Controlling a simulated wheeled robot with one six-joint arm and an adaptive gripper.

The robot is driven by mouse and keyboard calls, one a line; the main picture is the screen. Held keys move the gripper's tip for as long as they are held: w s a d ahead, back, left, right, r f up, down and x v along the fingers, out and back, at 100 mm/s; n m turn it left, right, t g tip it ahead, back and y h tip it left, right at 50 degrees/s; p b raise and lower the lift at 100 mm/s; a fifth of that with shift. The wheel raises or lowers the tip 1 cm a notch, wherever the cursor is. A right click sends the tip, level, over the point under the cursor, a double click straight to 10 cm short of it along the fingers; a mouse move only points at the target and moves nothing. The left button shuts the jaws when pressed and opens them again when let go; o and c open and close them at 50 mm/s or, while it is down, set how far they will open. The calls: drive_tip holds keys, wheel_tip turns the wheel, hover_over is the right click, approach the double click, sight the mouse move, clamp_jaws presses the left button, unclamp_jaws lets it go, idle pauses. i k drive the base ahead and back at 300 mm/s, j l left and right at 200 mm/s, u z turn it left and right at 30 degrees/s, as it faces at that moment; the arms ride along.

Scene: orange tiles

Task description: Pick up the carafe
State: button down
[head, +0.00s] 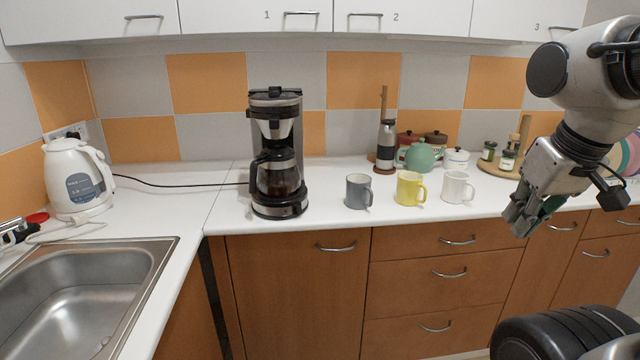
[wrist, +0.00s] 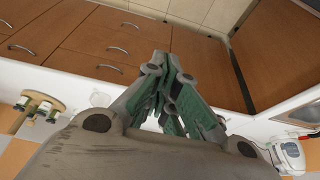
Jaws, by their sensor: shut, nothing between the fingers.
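The carafe (head: 277,176) is glass with dark liquid and a black handle on its left side. It sits inside the coffee maker (head: 275,108), on its base plate, on the white counter. My gripper (head: 519,224) is at the right in the head view, in front of the counter and well apart from the carafe. It is shut and empty, and its green-padded fingers also show in the wrist view (wrist: 178,108). The carafe cannot be made out in the wrist view.
A grey mug (head: 358,191), a yellow mug (head: 409,188) and a white mug (head: 457,187) stand right of the coffee maker. Behind them are a grinder (head: 385,148) and a green teapot (head: 420,156). A kettle (head: 75,180) and a sink (head: 75,300) are left.

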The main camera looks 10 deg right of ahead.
sight(280, 177)
drive_tip(key=i+l+u, duration=0.1)
drive_tip(key=l+u, duration=0.3)
drive_tip(key=i+l+u, duration=0.1)
drive_tip(key=l+u, duration=0.7)
